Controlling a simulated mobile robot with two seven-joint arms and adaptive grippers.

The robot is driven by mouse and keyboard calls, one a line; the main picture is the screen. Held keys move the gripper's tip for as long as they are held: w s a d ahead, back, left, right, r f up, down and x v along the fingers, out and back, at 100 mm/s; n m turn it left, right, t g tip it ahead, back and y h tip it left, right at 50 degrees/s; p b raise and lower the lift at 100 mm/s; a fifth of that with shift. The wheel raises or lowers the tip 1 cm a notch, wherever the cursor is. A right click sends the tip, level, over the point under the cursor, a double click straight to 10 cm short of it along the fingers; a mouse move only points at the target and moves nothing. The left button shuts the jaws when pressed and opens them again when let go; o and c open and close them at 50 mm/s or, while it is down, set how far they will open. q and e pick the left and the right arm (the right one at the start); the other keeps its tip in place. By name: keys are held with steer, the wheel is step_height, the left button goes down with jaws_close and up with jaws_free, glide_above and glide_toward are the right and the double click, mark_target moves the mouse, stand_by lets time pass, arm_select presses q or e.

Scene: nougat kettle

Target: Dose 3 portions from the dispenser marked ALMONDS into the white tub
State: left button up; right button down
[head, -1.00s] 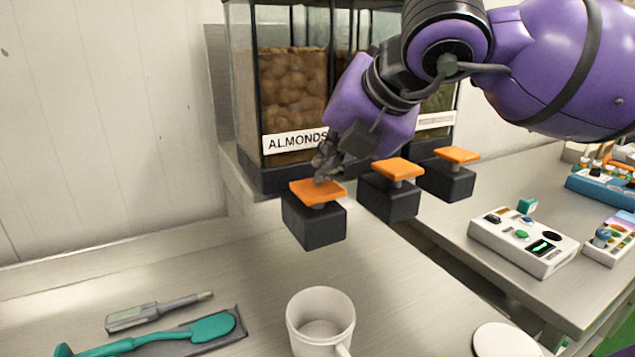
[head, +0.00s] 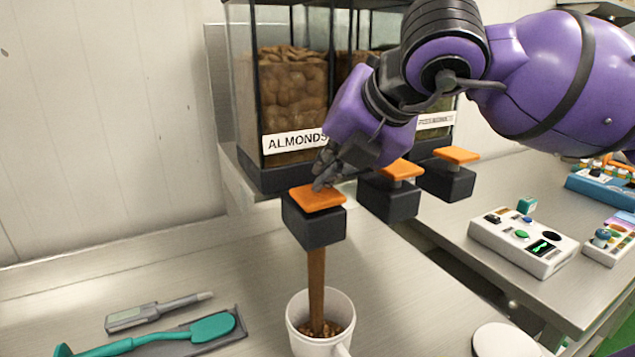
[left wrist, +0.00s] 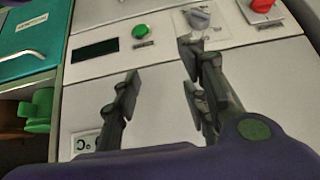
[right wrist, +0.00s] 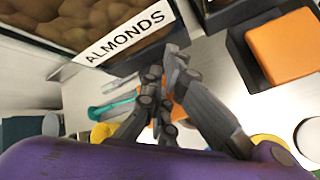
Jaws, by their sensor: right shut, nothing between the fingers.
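The dispenser marked ALMONDS (head: 290,95) stands at the back, its clear bin part filled with brown almonds. Its orange press plate (head: 316,198) sits low on the black spout block (head: 313,229). My right gripper (head: 320,184) is shut and empty, its fingertips down on that plate. A brown stream (head: 316,285) falls from the block into the white tub (head: 293,323), which has a handle and holds brown pieces at its bottom. In the right wrist view the ALMONDS label (right wrist: 125,38) is close by the fingers. My left gripper (left wrist: 158,88) is open and empty in front of a control panel.
Two more orange-plated spouts (head: 399,170) (head: 455,156) stand to the right. A teal spatula (head: 211,328) and a grey probe (head: 155,313) lie at left. A white control box (head: 522,240) is on the right bench. A white disc (head: 507,340) is right of the tub.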

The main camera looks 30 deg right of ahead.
steer(key=shift+f, duration=0.1)
arm_select(q)
steer(key=shift+w+r+p, duration=0.3)
steer(key=shift+r+p, duration=0.05)
steer(key=shift+r, duration=0.15)
arm_select(e)
steer(key=shift+r, duration=1.5)
step_height(320, 180, up, 3)
steer(key=shift+r+p, duration=0.1)
steer(key=shift+p, duration=0.9)
arm_select(q)
steer(key=w+r+t+p, duration=0.1)
steer(key=w+r, duration=0.2)
steer(key=r, duration=0.2)
steer(key=shift+w, duration=0.15)
arm_select(e)
steer(key=shift+r, duration=0.9)
steer(key=shift+f, duration=0.1)
